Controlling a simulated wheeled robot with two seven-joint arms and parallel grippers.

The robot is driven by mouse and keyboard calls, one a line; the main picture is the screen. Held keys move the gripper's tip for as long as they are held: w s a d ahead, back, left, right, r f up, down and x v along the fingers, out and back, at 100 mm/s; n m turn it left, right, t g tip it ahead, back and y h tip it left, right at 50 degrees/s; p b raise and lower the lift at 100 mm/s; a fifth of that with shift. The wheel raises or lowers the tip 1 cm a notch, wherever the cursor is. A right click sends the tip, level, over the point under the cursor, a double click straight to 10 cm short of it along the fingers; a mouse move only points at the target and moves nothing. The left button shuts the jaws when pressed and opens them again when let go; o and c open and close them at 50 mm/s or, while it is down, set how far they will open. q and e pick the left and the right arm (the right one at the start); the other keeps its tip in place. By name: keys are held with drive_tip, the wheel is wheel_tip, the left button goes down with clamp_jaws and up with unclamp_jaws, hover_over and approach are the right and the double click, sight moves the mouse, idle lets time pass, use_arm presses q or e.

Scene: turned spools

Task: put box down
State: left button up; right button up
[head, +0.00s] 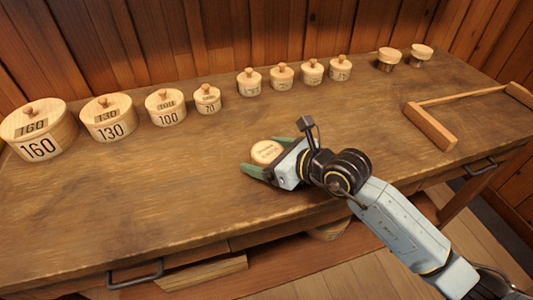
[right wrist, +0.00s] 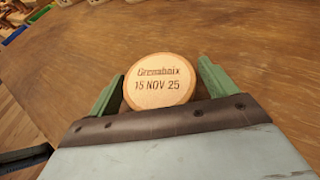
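A small round pale wooden box (head: 266,151) is on the table near its front middle. Its flat face is up, and in the right wrist view this face (right wrist: 160,82) reads "Grenobaix 15 NOV 25". My right gripper (head: 259,154) has its green fingers on either side of the box. Narrow gaps seem to show between fingers and box, so the gripper looks open around it. The box's underside is hidden, so its contact with the table cannot be seen directly. My left gripper is not in view.
Several lidded round boxes stand in a row at the back, from the large one marked 160 (head: 38,132) to small ones (head: 340,69). Two knob-like pieces (head: 388,60) stand at back right. A wooden mallet-like tool (head: 430,127) lies at right. The wooden table (head: 150,190) is clear at front left.

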drive_tip(key=shift+r, duration=0.1)
drive_tip(key=shift+s+d+r, duration=0.1)
drive_tip(key=shift+d+r, duration=0.05)
drive_tip(key=shift+d, duration=0.05)
use_arm(q)
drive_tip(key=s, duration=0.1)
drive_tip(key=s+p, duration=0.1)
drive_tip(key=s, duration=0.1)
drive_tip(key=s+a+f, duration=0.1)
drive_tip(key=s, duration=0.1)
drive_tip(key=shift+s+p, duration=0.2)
drive_tip(key=shift+p, duration=0.2)
use_arm(e)
drive_tip(key=v, duration=1.1)
drive_tip(key=shift+s+d, duration=0.15)
drive_tip(key=shift+s, duration=0.1)
